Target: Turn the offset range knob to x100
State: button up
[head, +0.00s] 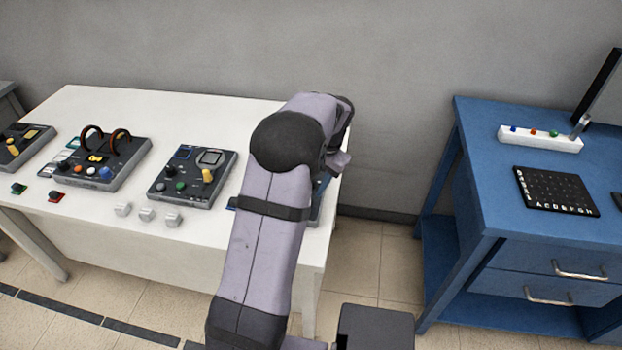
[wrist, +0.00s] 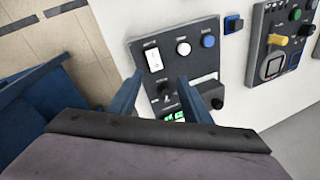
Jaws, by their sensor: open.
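In the wrist view, a dark control panel (wrist: 210,68) lies below my gripper (wrist: 158,92). My gripper is open, with its blue fingers apart over the lower left part of the panel. A dark knob (wrist: 164,88) shows between the fingers, and neither finger clearly touches it. A second black knob (wrist: 217,103) is right of the right finger. The labels are too small to read, so I cannot tell which knob is the offset range knob or where it points. In the head view, my arm hides nearly all of this panel and my gripper.
The panel also carries a white rocker switch (wrist: 153,59), a white button (wrist: 183,48), a blue button (wrist: 208,41) and a green-lit display. Another panel (head: 192,177) with a yellow lever stands beside it on the white table (head: 110,225). A blue bench (head: 480,205) stands at right.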

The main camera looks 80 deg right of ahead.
jog(key=shift+s+d+r+n+h, duration=0.1)
jog(key=shift+d+n+h, duration=0.5)
jog(key=shift+n, duration=1.4)
jog(key=shift+w+d+n+h, duration=0.15)
jog(key=shift+d+n, duration=0.8)
jog(key=shift+n, duration=1.05)
jog(key=shift+s+d+r+n+h, duration=0.15)
jog(key=shift+d+n+h, duration=0.45)
jog(key=shift+n, duration=1.4)
jog(key=shift+d+f, duration=0.15)
jog(key=shift+p+x, duration=1.2)
jog(key=shift+x, duration=2.45)
jog(key=c, duration=1)
jog(key=shift+c, duration=0.2)
